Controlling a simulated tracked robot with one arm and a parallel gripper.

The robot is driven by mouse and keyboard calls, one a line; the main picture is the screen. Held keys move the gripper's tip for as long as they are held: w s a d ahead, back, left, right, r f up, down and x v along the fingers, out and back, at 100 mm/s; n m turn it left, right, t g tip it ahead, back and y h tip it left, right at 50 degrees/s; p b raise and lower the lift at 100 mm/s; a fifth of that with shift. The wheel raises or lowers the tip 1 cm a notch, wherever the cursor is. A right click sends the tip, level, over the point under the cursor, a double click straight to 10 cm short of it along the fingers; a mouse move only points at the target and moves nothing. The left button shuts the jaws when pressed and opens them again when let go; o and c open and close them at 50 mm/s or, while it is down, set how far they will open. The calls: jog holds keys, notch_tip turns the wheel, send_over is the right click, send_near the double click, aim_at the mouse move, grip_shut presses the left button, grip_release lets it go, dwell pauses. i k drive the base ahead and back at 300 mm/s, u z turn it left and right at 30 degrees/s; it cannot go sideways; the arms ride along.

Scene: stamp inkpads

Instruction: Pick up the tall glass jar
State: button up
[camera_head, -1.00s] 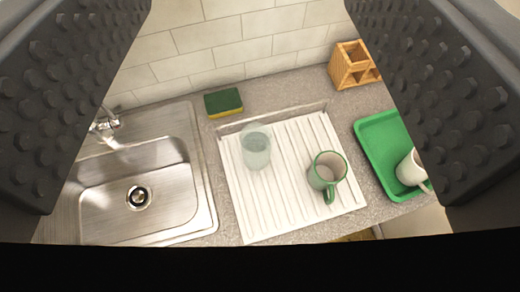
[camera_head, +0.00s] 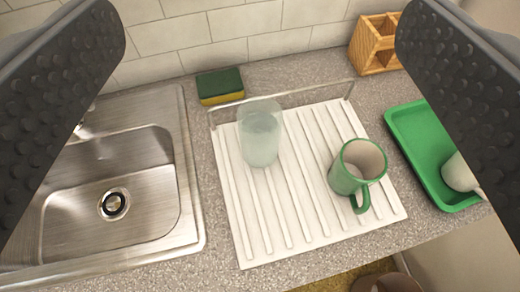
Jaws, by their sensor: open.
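The tall glass jar (camera_head: 260,138) is clear, faintly bluish glass. It stands upright on the white ribbed drying mat (camera_head: 262,228), near its back left part. My gripper (camera_head: 262,125) is open, with one dark studded finger at each side of the picture. The jar is in the gap between the fingers but farther off, with nothing touching it. No part of the jar is hidden by the fingers.
A green and white mug (camera_head: 350,172) stands on the mat right of the jar. A green tray (camera_head: 420,150) with a white cup (camera_head: 460,173) is farther right. A sponge (camera_head: 219,86) and wooden holder (camera_head: 375,45) are by the wall. A sink (camera_head: 115,215) is left.

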aim_at(259, 151)
jog(key=u, duration=0.05)
jog(key=k, duration=0.5)
jog(key=z, duration=0.5)
jog(key=k, duration=0.85)
jog(key=u, duration=0.35)
jog(key=i, duration=1)
